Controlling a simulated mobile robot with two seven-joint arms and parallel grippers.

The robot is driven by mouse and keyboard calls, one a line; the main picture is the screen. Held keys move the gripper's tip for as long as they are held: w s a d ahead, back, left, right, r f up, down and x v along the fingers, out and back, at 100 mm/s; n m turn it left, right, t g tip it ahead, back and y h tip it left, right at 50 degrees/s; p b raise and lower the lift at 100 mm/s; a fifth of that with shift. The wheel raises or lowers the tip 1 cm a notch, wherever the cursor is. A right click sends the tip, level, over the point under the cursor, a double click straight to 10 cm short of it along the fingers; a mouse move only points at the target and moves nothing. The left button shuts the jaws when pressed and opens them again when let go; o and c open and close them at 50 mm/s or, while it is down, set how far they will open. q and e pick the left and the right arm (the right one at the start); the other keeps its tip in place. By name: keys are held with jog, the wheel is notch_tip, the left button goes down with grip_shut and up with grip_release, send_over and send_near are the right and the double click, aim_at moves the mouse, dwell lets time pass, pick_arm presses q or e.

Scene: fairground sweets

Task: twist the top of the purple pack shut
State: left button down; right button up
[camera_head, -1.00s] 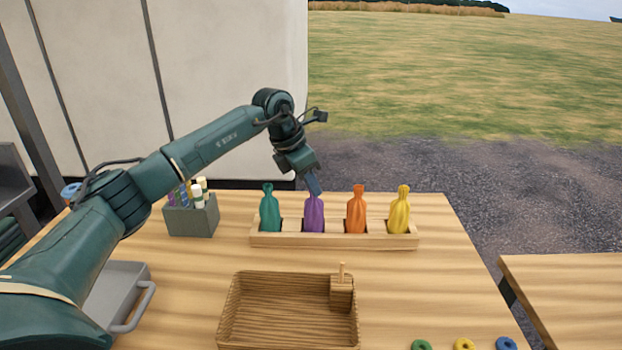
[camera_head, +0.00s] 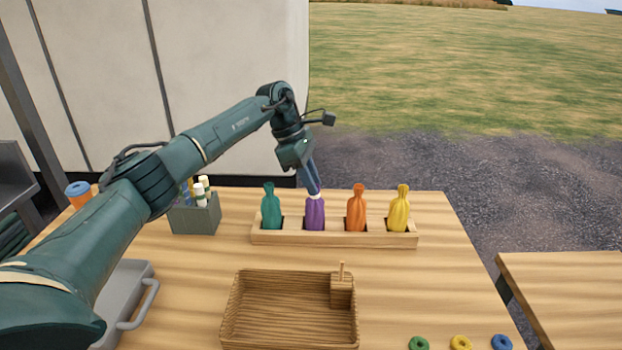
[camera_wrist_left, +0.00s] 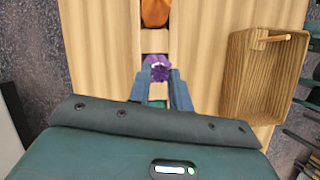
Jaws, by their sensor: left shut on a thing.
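The purple pack (camera_head: 315,214) stands upright in the wooden rack (camera_head: 335,239), between a teal pack (camera_head: 271,208) and an orange pack (camera_head: 357,209). My left gripper (camera_head: 314,190) points down from above and is shut on the top of the purple pack. The left wrist view shows the purple pack (camera_wrist_left: 158,68) between the two blue-grey fingers. The fingertips hide part of the pack's top. My right gripper is not in view.
A yellow pack (camera_head: 399,210) stands at the rack's right end. A brown basket (camera_head: 290,342) lies in front. A grey-green box (camera_head: 181,220) and a grey tray (camera_head: 117,322) are to the left. Small rings (camera_head: 461,342) lie at the front right.

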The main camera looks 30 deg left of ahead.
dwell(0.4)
pick_arm(q)
jog(key=c, duration=1.3)
grip_release()
jog(key=shift+o, duration=0.2)
jog(key=v, duration=1.3)
jog(key=shift+b, duration=0.35)
